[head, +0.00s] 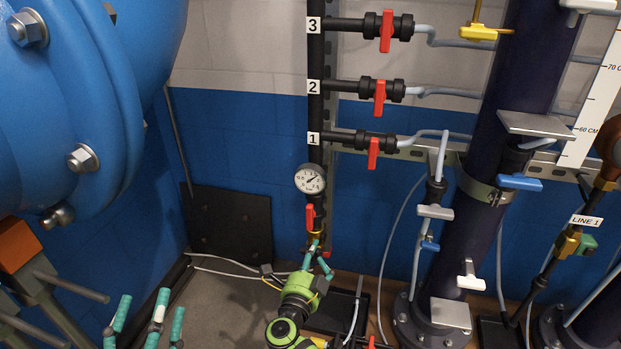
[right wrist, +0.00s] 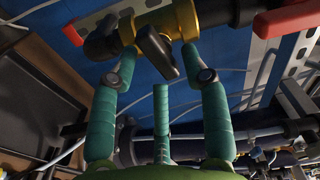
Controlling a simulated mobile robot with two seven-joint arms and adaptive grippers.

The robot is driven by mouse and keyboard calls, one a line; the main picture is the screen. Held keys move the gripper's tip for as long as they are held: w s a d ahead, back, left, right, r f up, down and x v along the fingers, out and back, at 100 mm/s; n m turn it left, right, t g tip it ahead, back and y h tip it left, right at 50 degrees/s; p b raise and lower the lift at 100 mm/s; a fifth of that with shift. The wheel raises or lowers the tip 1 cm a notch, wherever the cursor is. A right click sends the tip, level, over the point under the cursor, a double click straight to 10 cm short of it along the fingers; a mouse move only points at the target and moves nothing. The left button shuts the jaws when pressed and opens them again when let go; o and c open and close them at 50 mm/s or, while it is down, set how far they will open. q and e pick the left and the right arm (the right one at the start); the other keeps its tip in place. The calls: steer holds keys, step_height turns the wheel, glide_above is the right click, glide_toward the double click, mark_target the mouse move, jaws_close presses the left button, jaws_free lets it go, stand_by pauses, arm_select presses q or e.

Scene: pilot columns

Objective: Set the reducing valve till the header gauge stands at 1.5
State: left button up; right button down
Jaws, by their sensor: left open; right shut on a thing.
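The header gauge (head: 310,179) is a round white dial on the black header pipe. Its needle points to the upper right; I cannot read the exact value. Below it, the brass reducing valve (right wrist: 131,24) has a black handle (right wrist: 155,52) that shows in the right wrist view. My left gripper (head: 150,312) is open and empty at the lower left of the head view, away from the valve.
Red-handled valves (head: 387,31) labelled 1, 2 and 3 branch right from the header. A red lever (head: 309,217) sits just below the gauge. A large blue flanged pipe (head: 70,100) fills the upper left. A dark column (head: 462,200) and grey hoses stand to the right.

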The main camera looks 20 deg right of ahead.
steer(key=shift+w+a+r+t, duration=0.2)
steer(key=shift+w+a+r, duration=0.15)
steer(key=shift+a, duration=0.15)
steer(key=shift+w+a+r+t, duration=0.2)
steer(key=shift+a+r, duration=0.15)
steer(key=shift+a, duration=0.15)
steer(key=shift+f+m+b, duration=0.2)
steer(key=shift+m+b, duration=0.2)
steer(key=shift+b, duration=0.25)
steer(key=c, duration=1.2)
jaws_free()
steer(key=shift+r, duration=0.1)
steer(key=o, duration=0.4)
steer(key=shift+w+a, duration=0.1)
steer(key=shift+a, duration=0.05)
steer(key=shift+y, duration=0.3)
steer(key=shift+c, duration=0.3)
steer(key=shift+s+a+p, duration=0.35)
steer(key=shift+s+p, duration=0.1)
steer(key=shift+s, duration=0.15)
steer(key=c, duration=0.3)
steer(key=p, duration=0.2)
glide_toward(306, 253)
steer(key=shift+w+d, duration=0.55)
steer(key=shift+d, duration=0.05)
